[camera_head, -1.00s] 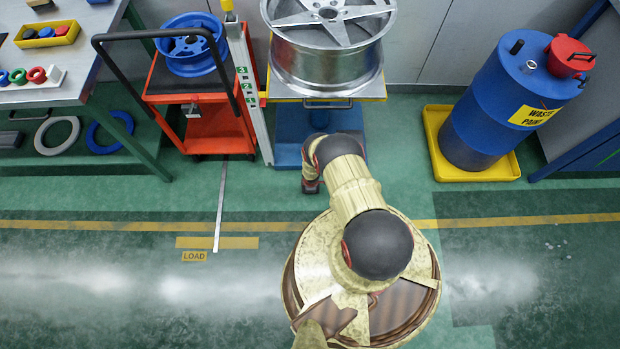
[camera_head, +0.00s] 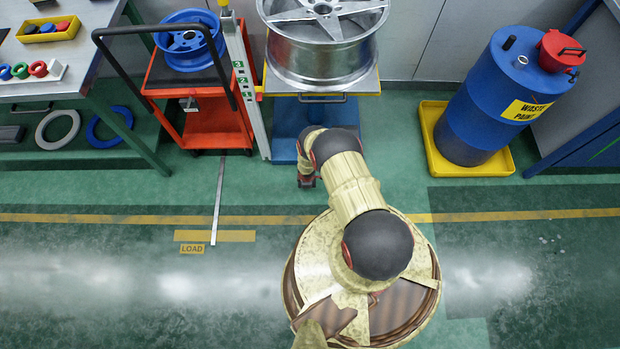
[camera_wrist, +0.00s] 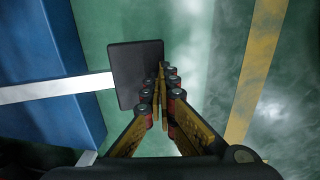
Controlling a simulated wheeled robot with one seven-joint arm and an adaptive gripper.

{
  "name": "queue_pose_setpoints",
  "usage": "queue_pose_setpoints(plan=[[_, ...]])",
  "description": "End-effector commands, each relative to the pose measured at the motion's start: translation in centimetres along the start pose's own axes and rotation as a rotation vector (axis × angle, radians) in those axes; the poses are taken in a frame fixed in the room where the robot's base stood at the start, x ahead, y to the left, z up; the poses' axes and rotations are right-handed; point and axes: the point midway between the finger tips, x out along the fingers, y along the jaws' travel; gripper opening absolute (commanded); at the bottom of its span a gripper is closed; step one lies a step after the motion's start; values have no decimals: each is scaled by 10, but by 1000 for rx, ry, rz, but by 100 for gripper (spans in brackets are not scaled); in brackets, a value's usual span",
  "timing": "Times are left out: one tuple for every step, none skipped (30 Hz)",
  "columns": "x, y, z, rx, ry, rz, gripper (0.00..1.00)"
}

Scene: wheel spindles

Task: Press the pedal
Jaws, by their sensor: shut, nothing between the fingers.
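The pedal (camera_wrist: 128,75) is a flat black plate in the wrist view, on a pale grey bar (camera_wrist: 60,89) that runs out from a blue base (camera_wrist: 45,60). My gripper (camera_wrist: 164,70) is shut and empty, its fingertips overlapping the pedal's right edge in the wrist view. I cannot tell whether they touch it. In the head view my gripper (camera_head: 307,182) points down near the floor, in front of the blue lift base (camera_head: 285,130). The pedal is hidden behind my arm there. A silver wheel (camera_head: 322,60) rests on top of the lift.
An orange cart (camera_head: 215,128) with a blue wheel rim (camera_head: 187,42) stands left of the lift. A blue waste-paint barrel (camera_head: 485,100) stands in a yellow tray (camera_head: 430,130) at the right. A table (camera_head: 75,70) is at the far left. The floor around my base is clear.

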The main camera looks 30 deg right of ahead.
Motion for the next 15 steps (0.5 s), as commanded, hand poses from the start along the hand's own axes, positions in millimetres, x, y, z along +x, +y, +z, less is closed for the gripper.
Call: queue_pose_setpoints(plan=[[-8,-7,2,-1,-2,-6,0],[-12,-9,2,-1,-2,-7,0],[-16,-10,2,-1,-2,-6,0],[-19,-12,2,0,-3,-7,0],[-23,-13,2,0,-3,-7,0],[-28,-15,2,-1,-3,-7,0],[-32,-17,2,-1,-3,-7,0],[-36,-18,2,-1,-3,-6,0],[-42,-21,2,0,-3,-7,0],[-46,-23,2,0,-3,-8,0],[-51,-24,2,0,-3,-7,0],[-57,-27,2,-2,-3,-7,0],[-61,-28,2,-2,-3,-7,0],[-65,-30,2,-1,-3,-6,0],[-70,-32,2,0,-3,-6,0]])
